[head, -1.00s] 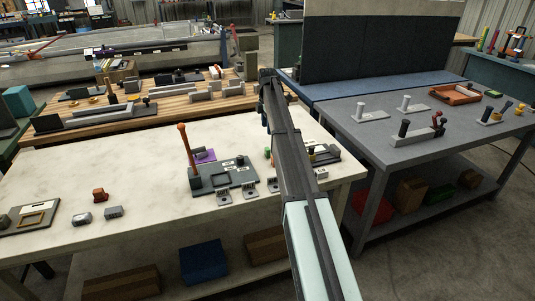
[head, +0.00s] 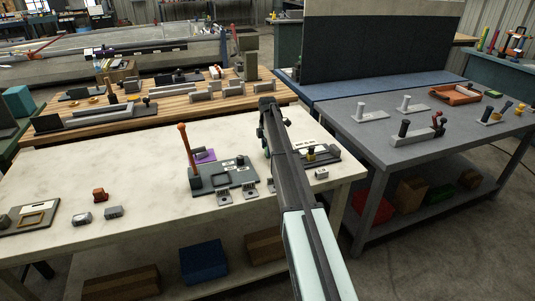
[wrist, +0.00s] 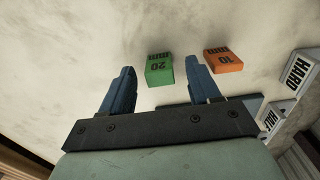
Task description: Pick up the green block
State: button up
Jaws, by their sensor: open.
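The green block (wrist: 159,69), marked "20 mm", lies on the pale worktop in the wrist view. My gripper (wrist: 160,76) is open, with its two blue-grey fingers apart. The block appears between the fingertips, a little closer to the right one, with no contact visible. How high the fingertips are above the worktop is hard to tell. In the head view my gripper (head: 264,138) is over the pale bench, partly behind my arm, and the green block is hidden there.
An orange block (wrist: 223,60), marked "10 mm", lies just right of the right finger. Labelled grey pieces (wrist: 300,70) lie further right. In the head view a dark fixture plate (head: 228,177) with an upright orange-brown handle (head: 186,147) stands left of my gripper.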

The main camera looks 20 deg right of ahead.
jog(key=shift+f, duration=0.95)
jog(key=shift+c, duration=0.3)
jog(key=c, duration=1)
